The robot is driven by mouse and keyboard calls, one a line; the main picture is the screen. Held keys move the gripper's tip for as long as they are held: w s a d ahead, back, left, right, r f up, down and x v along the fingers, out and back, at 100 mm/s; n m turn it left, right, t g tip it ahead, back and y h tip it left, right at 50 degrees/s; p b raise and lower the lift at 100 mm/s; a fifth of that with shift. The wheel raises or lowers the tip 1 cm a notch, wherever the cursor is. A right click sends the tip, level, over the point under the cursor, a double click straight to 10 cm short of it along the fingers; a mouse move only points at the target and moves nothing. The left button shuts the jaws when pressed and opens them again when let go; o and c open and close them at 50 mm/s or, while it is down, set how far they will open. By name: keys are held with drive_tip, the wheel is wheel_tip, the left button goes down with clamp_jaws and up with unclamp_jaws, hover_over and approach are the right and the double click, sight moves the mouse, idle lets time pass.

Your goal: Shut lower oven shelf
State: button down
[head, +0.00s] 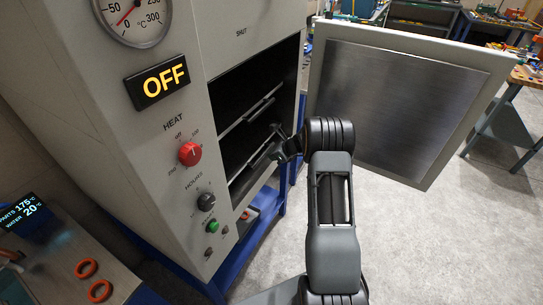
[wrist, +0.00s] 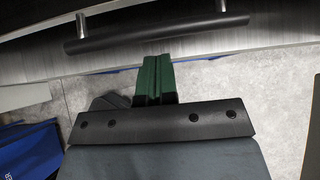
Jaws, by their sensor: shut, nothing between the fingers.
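The grey oven (head: 255,40) stands open, and its door (head: 395,100) is swung out to the right. Inside the dark chamber, the upper shelf (head: 247,117) and the lower shelf (head: 253,165) show as thin edges; how far each is pulled out is hard to tell. My gripper (head: 279,145) is at the chamber opening, by the right end of the lower shelf. In the wrist view, its green fingers (wrist: 154,62) are shut and empty. They point at a shelf front with a black bar handle (wrist: 158,33). The tips look close to the handle; contact cannot be told.
The oven front carries an OFF display (head: 158,82), a red heat knob (head: 190,153) and a black knob (head: 206,201). Orange rings (head: 99,290) lie on a bench at lower left. Grey floor (head: 440,245) is clear at right, below the door. Workbenches stand behind.

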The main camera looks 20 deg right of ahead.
drive_tip(key=s+d+f+b+v, duration=0.1)
drive_tip(key=v, duration=1.1)
drive_tip(key=s+a+f+n+g+h, duration=0.1)
drive_tip(key=s+a+n+g, duration=0.4)
drive_tip(key=s+n, duration=0.6)
drive_tip(key=s+a+r+n+t+h, duration=0.2)
drive_tip(key=s+a+r+n+h, duration=0.2)
drive_tip(key=s+a+r+n, duration=0.8)
drive_tip(key=s+a+n, duration=0.2)
drive_tip(key=n, duration=0.3)
drive_tip(key=shift+s+a+r+h, duration=0.3)
drive_tip(key=shift+s, duration=0.05)
